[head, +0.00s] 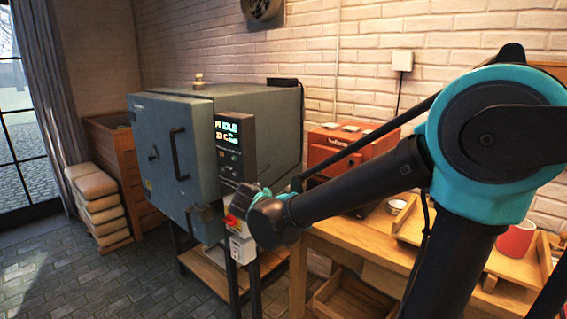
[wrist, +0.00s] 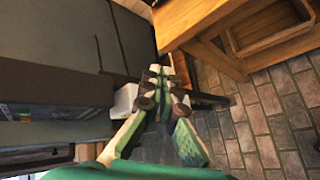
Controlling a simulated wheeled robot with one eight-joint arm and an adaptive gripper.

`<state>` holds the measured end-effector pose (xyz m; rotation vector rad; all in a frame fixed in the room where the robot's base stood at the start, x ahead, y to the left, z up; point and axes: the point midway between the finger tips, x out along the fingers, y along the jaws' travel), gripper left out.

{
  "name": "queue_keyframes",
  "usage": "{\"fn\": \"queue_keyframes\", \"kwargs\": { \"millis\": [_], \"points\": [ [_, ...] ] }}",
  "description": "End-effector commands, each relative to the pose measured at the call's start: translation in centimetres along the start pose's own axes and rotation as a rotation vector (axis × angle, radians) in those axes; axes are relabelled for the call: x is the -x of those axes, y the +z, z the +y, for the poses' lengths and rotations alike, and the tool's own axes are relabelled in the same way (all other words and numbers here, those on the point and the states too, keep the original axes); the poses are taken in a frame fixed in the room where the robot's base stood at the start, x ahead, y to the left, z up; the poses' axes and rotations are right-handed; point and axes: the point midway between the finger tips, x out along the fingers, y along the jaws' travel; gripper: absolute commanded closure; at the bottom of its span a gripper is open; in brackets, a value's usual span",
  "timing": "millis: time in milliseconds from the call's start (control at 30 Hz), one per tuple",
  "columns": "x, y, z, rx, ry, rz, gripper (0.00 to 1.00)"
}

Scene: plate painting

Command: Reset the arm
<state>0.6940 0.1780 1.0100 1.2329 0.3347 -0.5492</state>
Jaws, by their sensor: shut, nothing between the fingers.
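My arm reaches from the right side of the head view toward the kiln's front right corner. My gripper (wrist: 166,75) shows in the wrist view with its two green fingers together at the tips, shut and empty. In the head view the fingers are hidden behind my wrist or too small to make out. The grey-blue kiln (head: 175,150) stands on a dark metal stand, its door shut or nearly so. Its control panel (head: 228,150) is lit and reads IDLE. In the wrist view the kiln (wrist: 60,50) fills the left side, close to my gripper.
A wooden table (head: 350,240) to the right bears a red-orange machine (head: 345,145), a wooden tray (head: 410,228) and a red cup (head: 515,240). Stacked bags (head: 98,200) and a wooden crate (head: 112,140) stand left. The brick floor (head: 90,275) at front left is clear.

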Motion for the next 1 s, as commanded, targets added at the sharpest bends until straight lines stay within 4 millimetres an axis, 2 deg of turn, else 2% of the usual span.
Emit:
{"fn": "queue_keyframes", "kwargs": {
  "millis": [33, 200, 400, 600, 700, 833, 1000],
  "points": [
    [-1.1, 2.9, -2.3, -0.101, -0.063, -0.019, 1.00],
    [-2.6, 9.4, -10.0, -0.453, -0.253, -0.067, 1.00],
    [-1.9, 14.4, -18.8, -0.885, -0.445, -0.137, 1.00],
    [0.4, 16.5, -26.2, -1.313, -0.599, -0.209, 1.00],
    [1.4, 16.6, -28.6, -1.480, -0.651, -0.234, 1.00],
    [2.4, 16.5, -30.3, -1.616, -0.693, -0.253, 1.00],
    [2.7, 16.3, -30.9, -1.672, -0.711, -0.259, 1.00]
  ]
}}
